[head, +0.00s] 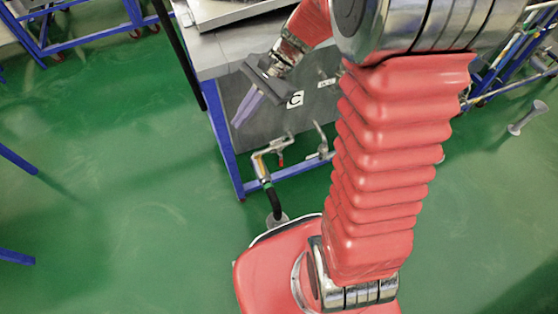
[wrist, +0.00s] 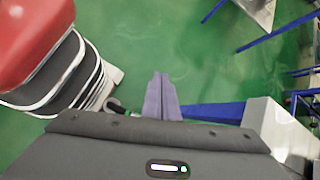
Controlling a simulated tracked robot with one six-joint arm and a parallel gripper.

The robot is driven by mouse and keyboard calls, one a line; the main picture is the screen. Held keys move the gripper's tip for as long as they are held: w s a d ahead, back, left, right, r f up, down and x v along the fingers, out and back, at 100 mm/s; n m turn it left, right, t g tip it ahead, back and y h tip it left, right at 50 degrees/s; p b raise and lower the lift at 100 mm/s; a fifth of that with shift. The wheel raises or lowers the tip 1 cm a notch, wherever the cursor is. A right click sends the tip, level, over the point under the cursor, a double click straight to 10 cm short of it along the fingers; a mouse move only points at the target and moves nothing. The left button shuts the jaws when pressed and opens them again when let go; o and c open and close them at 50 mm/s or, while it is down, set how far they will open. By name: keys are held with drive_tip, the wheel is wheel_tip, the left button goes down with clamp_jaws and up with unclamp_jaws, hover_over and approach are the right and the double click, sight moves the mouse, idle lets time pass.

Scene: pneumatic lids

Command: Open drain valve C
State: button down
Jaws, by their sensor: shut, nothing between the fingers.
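My gripper (head: 238,123) is shut and empty, its purple fingers together and pointing down and left in the head view. It is left of the white C label (head: 295,98) on the grey side panel (head: 240,90) of a bench. Below the panel, a metal pipe fitting (head: 262,166) with a black hose hangs near the bench's lower frame. A small red-tipped handle (head: 281,160) and a metal lever (head: 320,138) are to its right. I cannot tell which is drain valve C. In the wrist view my gripper (wrist: 161,76) shows shut above green floor; no valve is recognisable there.
The bench's blue leg (head: 224,150) and lower rail (head: 300,167) are close to the fittings. Other blue frames (head: 90,40) stand at the upper left. A metal post-like object (head: 527,118) is at the right. Green floor at left is largely open.

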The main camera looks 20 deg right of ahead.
drive_tip(key=w+d+f+m+t+y, duration=0.25)
drive_tip(key=w+f+m+y, duration=0.25)
drive_tip(key=w+f+m, duration=0.55)
drive_tip(key=m+t, duration=1.2)
drive_tip(key=m, duration=0.6)
hover_over(281, 163)
drive_tip(key=s+a, duration=0.4)
wheel_tip(281, 163, down, 31)
drive_tip(key=s+d+f+m+t+h, duration=0.1)
drive_tip(key=s+f+m+h, duration=0.2)
drive_tip(key=f, duration=0.4)
drive_tip(key=s+f+m+t+h, duration=0.2)
drive_tip(key=s+f+m+h, duration=0.2)
drive_tip(key=s+f+m, duration=0.1)
drive_tip(key=shift+d+f+m, duration=0.35)
drive_tip(key=shift+d+f, duration=0.05)
drive_tip(key=shift+f, duration=0.45)
drive_tip(key=w, duration=0.9)
drive_tip(key=shift+w+d, duration=0.15)
drive_tip(key=shift+d, duration=0.2)
